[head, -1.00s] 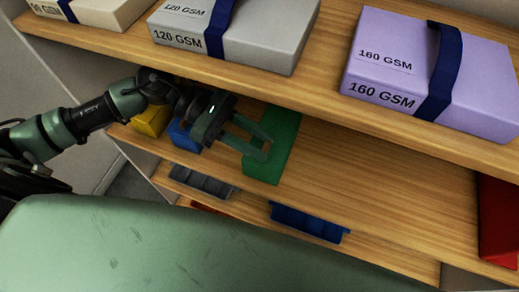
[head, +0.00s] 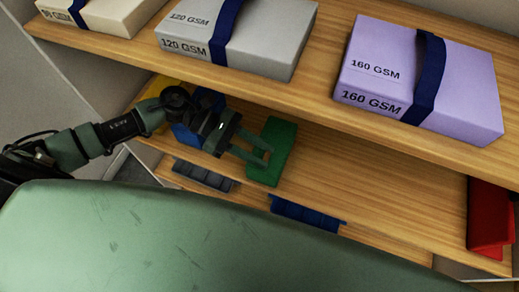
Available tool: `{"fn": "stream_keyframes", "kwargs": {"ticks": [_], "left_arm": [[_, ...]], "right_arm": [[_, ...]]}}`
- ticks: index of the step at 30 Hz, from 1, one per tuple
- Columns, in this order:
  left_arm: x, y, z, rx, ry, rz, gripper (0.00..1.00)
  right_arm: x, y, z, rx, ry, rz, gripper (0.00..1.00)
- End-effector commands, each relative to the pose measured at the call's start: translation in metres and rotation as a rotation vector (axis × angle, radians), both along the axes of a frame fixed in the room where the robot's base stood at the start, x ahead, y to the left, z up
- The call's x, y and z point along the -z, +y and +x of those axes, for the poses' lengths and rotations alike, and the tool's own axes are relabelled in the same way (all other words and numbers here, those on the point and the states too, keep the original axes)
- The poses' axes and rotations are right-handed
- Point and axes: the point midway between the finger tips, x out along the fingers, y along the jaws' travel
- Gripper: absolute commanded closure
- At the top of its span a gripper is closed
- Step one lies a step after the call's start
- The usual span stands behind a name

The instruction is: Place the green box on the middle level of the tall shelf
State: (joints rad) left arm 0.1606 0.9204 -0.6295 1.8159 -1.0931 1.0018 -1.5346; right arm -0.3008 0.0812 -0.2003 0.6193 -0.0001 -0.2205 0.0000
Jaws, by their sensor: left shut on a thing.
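The green box (head: 282,145) is at the middle level of the shelf (head: 370,185), under the top board. My left gripper (head: 266,155) reaches in from the left and is shut on the left side of the green box. I cannot tell whether the box rests fully on the board or is held slightly above it. My right gripper is not in view.
A blue box (head: 188,136) and a yellow box (head: 157,90) stand left of the green one, partly behind my arm. A red box (head: 488,218) stands at the right. The top board holds a purple package (head: 415,82) and paler ones. The middle board is clear between green and red.

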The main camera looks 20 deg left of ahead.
Motion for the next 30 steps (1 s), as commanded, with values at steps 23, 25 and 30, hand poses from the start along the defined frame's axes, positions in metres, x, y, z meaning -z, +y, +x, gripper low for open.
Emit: {"fn": "stream_keyframes", "kwargs": {"ticks": [23, 25, 30], "left_arm": [[-0.007, 0.034, 0.001, -0.002, 0.0, 0.006, 0.48], [-0.013, 0.049, 0.002, -0.002, -0.001, 0.007, 0.48], [-0.028, 0.081, 0.003, -0.002, 0.001, 0.006, 0.48]], "right_arm": [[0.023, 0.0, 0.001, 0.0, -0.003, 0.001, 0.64], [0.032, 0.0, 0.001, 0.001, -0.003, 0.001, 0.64], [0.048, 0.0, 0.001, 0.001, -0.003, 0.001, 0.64]]}}
